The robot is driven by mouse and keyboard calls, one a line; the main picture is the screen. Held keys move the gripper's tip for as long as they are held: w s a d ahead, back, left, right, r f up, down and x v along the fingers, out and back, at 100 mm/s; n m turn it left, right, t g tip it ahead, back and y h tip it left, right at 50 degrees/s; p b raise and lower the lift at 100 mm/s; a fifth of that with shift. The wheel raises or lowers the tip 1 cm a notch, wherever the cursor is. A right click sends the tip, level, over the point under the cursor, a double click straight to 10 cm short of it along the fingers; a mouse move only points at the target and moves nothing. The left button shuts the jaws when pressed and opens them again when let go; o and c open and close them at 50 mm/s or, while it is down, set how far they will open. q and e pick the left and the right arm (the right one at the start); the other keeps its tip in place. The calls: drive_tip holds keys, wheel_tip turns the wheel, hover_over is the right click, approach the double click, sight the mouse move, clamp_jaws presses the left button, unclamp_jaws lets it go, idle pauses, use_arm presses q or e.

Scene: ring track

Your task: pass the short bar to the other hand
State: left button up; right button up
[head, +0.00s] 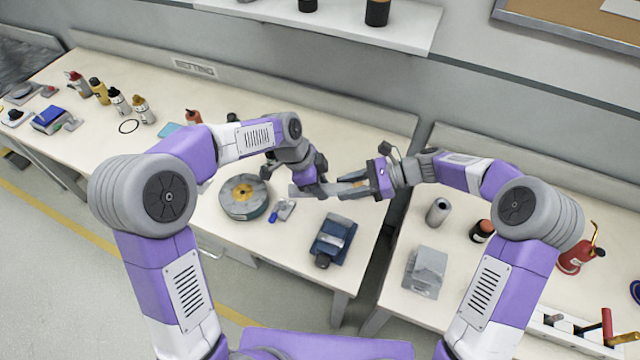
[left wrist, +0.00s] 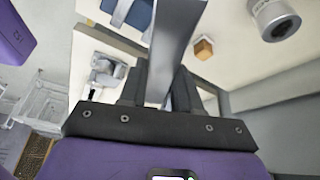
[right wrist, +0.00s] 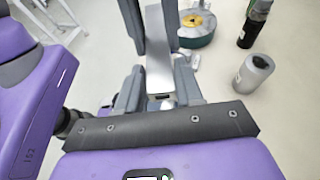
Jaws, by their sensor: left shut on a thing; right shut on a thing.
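In the right wrist view the bar (right wrist: 158,65) lies between the fingers, with the left gripper's dark fingers close in front. Part of the bar is hidden by both grippers.
Below stand a round green and yellow reel (head: 244,197), a dark blue device (head: 330,240) and a small blue-tipped item (head: 281,211). On the right table are a grey cylinder (head: 438,211) and a grey block (head: 426,271). Several bottles (head: 119,101) stand far left.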

drive_tip(key=o, duration=1.2)
drive_tip(key=shift+d, duration=0.1)
drive_tip(key=v, duration=1.2)
